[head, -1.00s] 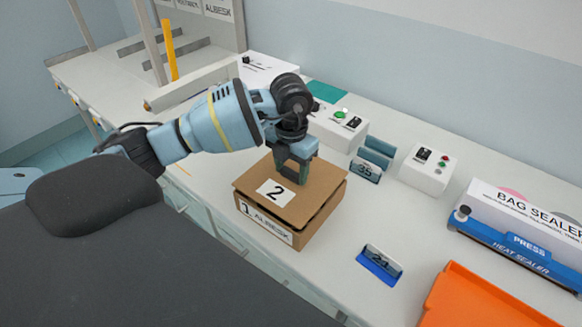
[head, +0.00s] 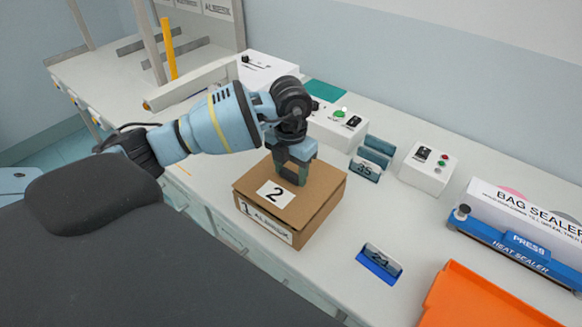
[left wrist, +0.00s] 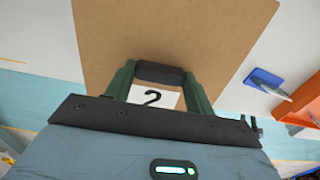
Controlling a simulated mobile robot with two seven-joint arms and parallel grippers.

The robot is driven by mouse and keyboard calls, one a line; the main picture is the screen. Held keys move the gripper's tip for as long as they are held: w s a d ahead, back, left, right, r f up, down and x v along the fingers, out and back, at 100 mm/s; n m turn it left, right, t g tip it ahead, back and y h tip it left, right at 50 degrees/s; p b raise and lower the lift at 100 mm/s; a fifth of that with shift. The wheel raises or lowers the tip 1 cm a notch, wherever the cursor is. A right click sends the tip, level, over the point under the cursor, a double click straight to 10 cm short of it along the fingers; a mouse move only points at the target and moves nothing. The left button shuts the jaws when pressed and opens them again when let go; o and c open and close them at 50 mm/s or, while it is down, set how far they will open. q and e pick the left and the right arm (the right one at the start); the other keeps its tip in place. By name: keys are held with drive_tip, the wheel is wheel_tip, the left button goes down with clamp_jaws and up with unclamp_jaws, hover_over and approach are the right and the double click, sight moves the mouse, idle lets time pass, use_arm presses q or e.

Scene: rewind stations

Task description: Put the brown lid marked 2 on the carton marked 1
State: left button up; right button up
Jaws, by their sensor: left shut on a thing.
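The brown lid marked 2 (head: 310,196) lies on top of the carton marked 1 (head: 266,223), its edges close to the carton's walls. In the left wrist view the lid (left wrist: 170,30) fills the upper middle, with its white label 2 partly between the fingers. My left gripper (head: 293,174) is above the lid's middle, fingers pointing down, shut on a part of the lid that the fingers hide. It also shows in the left wrist view (left wrist: 158,82). My right gripper is not in view.
The white bench (head: 320,262) is clear in front of the carton. A blue holder marked 24 (head: 379,264) and an orange tray (head: 485,300) stand to the right. A blue heat sealer (head: 520,247) is at far right. Blue holders marked 35 (head: 365,170) and control boxes (head: 427,168) stand behind.

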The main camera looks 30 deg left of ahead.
sight(291, 173)
use_arm(q)
drive_tip(key=shift+f, duration=0.8)
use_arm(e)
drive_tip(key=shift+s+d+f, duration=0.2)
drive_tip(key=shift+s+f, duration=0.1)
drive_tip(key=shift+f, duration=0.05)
use_arm(q)
drive_tip(key=o, duration=1.1)
drive_tip(key=shift+c, duration=0.2)
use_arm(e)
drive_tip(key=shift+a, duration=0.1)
use_arm(q)
drive_tip(key=shift+r, duration=0.1)
drive_tip(key=shift+r, duration=0.25)
wheel_tip(291, 173, up, 6)
drive_tip(key=shift+r, duration=0.6)
drive_tip(key=shift+s+f, duration=0.1)
